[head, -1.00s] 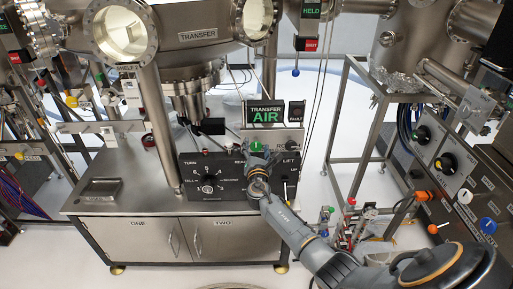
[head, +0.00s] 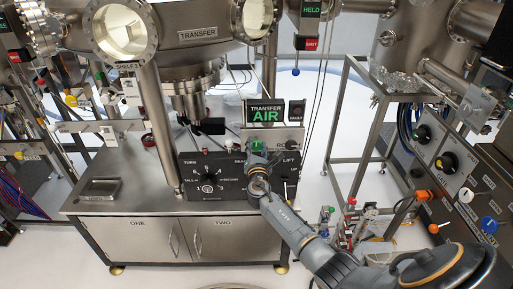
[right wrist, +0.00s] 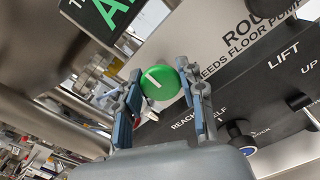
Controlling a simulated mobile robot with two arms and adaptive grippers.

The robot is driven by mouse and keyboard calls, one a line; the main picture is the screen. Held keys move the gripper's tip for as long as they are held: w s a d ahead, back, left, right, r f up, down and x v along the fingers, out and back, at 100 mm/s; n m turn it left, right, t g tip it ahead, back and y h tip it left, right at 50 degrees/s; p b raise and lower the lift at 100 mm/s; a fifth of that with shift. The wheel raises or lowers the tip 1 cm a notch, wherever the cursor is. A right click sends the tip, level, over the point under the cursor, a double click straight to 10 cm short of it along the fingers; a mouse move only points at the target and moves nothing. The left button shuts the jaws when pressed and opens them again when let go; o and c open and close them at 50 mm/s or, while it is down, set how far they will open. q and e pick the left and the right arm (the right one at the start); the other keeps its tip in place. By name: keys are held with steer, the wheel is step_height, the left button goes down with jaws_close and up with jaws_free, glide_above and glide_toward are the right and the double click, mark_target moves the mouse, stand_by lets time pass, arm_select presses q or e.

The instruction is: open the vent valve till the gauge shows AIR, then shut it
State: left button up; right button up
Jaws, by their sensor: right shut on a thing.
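The gauge (head: 265,113) under the transfer chamber shows TRANSFER AIR in green letters in the head view. Part of this lit display (right wrist: 108,10) also shows at the top of the right wrist view. The vent valve is a round green knob (right wrist: 160,82) with a white line on its face, which is tilted in the wrist view. My right gripper (right wrist: 158,100) has a finger on either side of the knob and is shut on it. In the head view the gripper (head: 257,155) partly covers the knob. My left gripper is not in view.
A black panel (head: 225,190) with a numbered dial and a LIFT lever sits just below the knob. A label about a floor pump (right wrist: 260,30) is beside the knob. The steel bench top (head: 130,190) is mostly clear at left.

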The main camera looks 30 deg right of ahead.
steer(key=m+b, duration=0.2)
steer(key=m, duration=0.1)
steer(key=shift+f+b, duration=0.25)
steer(key=shift+b, duration=0.15)
steer(key=m+b, duration=0.4)
steer(key=m, duration=0.1)
steer(key=shift+d+f, duration=0.1)
steer(key=m+b, duration=0.4)
steer(key=m, duration=0.1)
steer(key=shift+m, duration=0.3)
steer(key=shift+m+b, duration=0.9)
steer(key=shift+m, duration=0.8)
steer(key=o, duration=1.2)
steer(key=shift+s, duration=0.1)
